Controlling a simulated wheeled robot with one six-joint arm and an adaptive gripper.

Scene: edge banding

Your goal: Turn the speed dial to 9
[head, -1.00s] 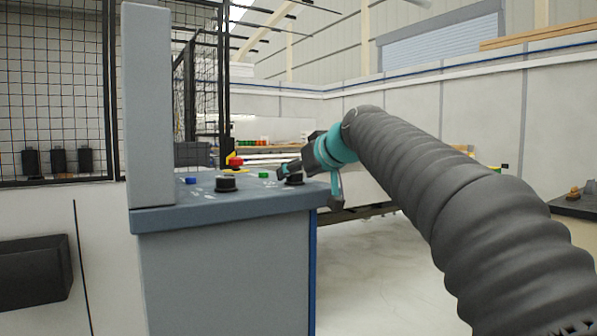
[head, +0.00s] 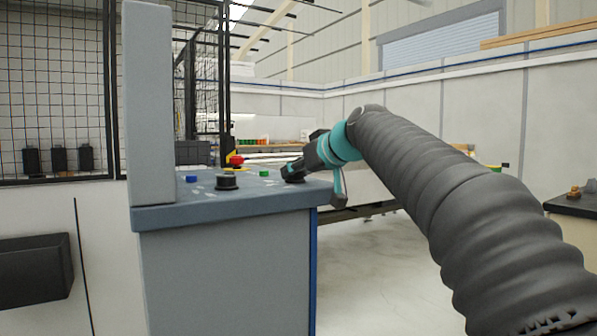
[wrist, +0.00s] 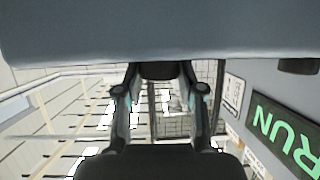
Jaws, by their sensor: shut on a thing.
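My gripper (head: 292,172) is at the right black dial (head: 294,180) on the top of the grey control console (head: 225,260). In the wrist view the two fingers of my gripper (wrist: 160,90) stand either side of this dial (wrist: 160,71), and they are shut on it. The gripper hides most of this dial in the head view. A second black dial (head: 227,182) stands free to the left. The markings are too small to read, so the dial's setting cannot be told.
A blue button (head: 191,179), a green button (head: 264,173) and a red emergency stop (head: 236,160) sit on the same console top. An upright grey panel (head: 148,105) rises at its left. The wrist view shows a green RUN display (wrist: 283,132). Floor to the right is clear.

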